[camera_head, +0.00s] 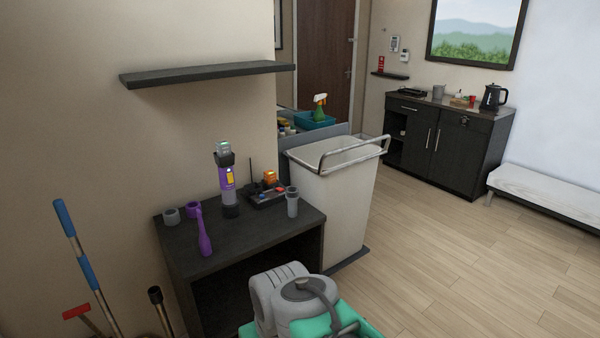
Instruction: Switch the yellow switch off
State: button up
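A purple and black upright device (228,187) stands on the dark low table (190,241), near the wall. It has a small yellow part (229,174) on its front, which looks like the yellow switch. The switch is too small to tell which way it is set. A green and grey piece (223,147) shows at the device's top. My gripper does not show in this view.
A shelf (200,73) overhangs. A grey-and-teal machine (297,301) stands in front; a bin (328,202) is right.

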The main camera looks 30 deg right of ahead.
aim_at(230, 175)
jog(key=z, duration=0.25)
jog(key=k, duration=0.65)
jog(key=i, duration=1.2)
jog(key=u, duration=0.95)
jog(key=i, duration=0.25)
jog(key=u, duration=0.1)
